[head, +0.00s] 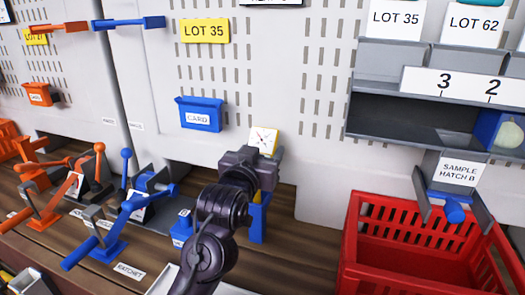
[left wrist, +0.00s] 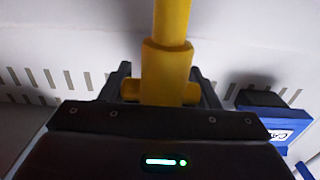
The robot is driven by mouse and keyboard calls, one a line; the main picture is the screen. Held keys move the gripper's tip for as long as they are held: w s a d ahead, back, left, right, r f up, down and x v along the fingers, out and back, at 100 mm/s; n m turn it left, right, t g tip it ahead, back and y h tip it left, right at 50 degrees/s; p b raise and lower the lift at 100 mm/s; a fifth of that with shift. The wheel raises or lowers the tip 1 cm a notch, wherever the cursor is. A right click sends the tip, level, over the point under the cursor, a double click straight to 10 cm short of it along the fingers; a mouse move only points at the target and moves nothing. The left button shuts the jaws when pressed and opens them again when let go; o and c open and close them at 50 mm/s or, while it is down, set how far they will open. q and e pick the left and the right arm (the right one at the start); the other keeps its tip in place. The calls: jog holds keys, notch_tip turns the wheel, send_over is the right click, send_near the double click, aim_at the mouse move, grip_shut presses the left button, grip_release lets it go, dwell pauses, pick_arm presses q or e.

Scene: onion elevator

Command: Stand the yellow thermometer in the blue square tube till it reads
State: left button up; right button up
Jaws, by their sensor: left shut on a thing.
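The yellow thermometer (head: 263,141) shows its pale, square dial face above my left gripper (head: 262,165) in the head view. A bit of yellow also shows below the gripper. The thermometer's yellow stem fills the middle of the left wrist view (left wrist: 168,62), where the left gripper (left wrist: 160,92) is shut on it. The blue square tube (head: 258,224) stands on the bench, directly below and partly behind the gripper in the head view. My arm hides part of it, and I cannot tell whether the stem is inside its mouth. My right gripper is not in view.
A red crate (head: 352,240) stands to the right, under the sample hatch (head: 460,171). Blue levers (head: 110,248) and orange levers (head: 45,222) line the bench to the left. A blue card box (head: 201,114) hangs on the wall behind.

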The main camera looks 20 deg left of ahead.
pick_arm(q)
jog(key=o, duration=1.5)
jog(key=shift+s, duration=0.1)
